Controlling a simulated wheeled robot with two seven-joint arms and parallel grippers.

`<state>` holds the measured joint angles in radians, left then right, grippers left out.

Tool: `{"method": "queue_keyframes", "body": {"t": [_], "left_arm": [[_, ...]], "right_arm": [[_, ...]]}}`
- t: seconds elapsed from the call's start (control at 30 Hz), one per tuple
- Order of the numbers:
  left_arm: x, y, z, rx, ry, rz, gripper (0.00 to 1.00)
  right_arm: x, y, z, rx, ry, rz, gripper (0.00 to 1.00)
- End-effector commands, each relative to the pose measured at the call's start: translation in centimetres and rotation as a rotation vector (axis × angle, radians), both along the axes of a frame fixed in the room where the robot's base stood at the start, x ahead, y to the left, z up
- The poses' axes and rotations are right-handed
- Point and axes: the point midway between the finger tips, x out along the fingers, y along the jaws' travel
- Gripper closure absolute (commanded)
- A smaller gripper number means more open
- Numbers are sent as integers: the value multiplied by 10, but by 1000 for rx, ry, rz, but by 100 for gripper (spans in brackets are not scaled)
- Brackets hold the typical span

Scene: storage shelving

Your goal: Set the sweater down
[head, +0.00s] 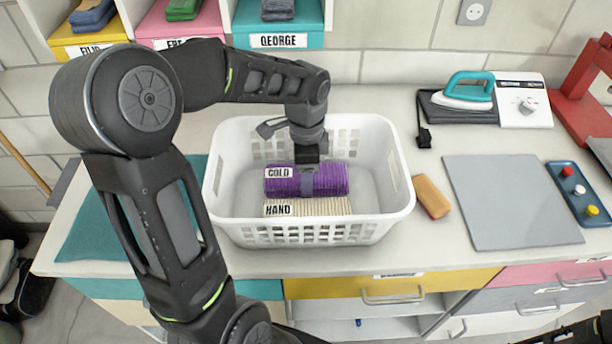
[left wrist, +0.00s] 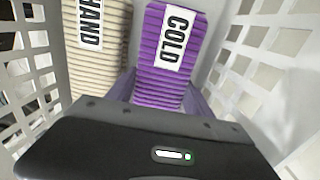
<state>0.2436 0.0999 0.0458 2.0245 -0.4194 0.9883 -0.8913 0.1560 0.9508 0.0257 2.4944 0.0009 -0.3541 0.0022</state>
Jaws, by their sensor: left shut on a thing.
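A purple ribbed, folded sweater (head: 335,180) with a COLD tag is inside the white laundry basket (head: 398,215). It also shows in the left wrist view (left wrist: 158,85). My left gripper (head: 308,184) reaches down into the basket from above and is shut on the purple sweater around its middle. I cannot tell whether the sweater bears on the basket floor. A cream ribbed folded garment (head: 330,206) with a HAND tag lies beside it, on the near side; the left wrist view shows it at the left (left wrist: 98,60).
The basket stands on a pale counter (head: 400,105). To its right are a tan block (head: 432,196), a grey board (head: 505,200), a teal iron (head: 468,88) and a button panel (head: 580,195). A teal cloth (head: 100,225) lies left. Labelled cubbies (head: 280,40) stand behind.

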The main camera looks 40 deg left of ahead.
Motion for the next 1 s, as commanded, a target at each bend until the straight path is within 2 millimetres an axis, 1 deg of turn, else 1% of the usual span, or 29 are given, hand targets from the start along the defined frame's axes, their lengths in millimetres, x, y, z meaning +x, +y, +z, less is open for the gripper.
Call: {"method": "queue_keyframes", "body": {"t": [0.1,0.33,0.47,0.5,0.57,0.6,0.83,0.93,1.0], "left_arm": [[0,0,-7,0,0,0,94],[0,0,-8,1,-1,0,94],[0,0,-12,1,-1,0,94],[0,0,-11,1,-1,0,37],[0,0,-11,0,0,0,32],[0,0,-11,0,0,0,31],[0,0,-10,1,-1,0,31],[0,0,-5,1,-1,0,31],[1,0,-1,1,-3,1,31]], "right_arm": [[0,0,1,0,0,0,37],[0,0,0,0,0,0,37],[0,0,-3,0,0,0,37],[0,0,-1,0,0,0,37],[0,0,-1,0,0,0,37],[0,0,-1,0,0,0,37],[0,0,-1,0,0,0,37],[0,0,3,0,0,0,37],[0,0,0,0,0,0,37]]}}
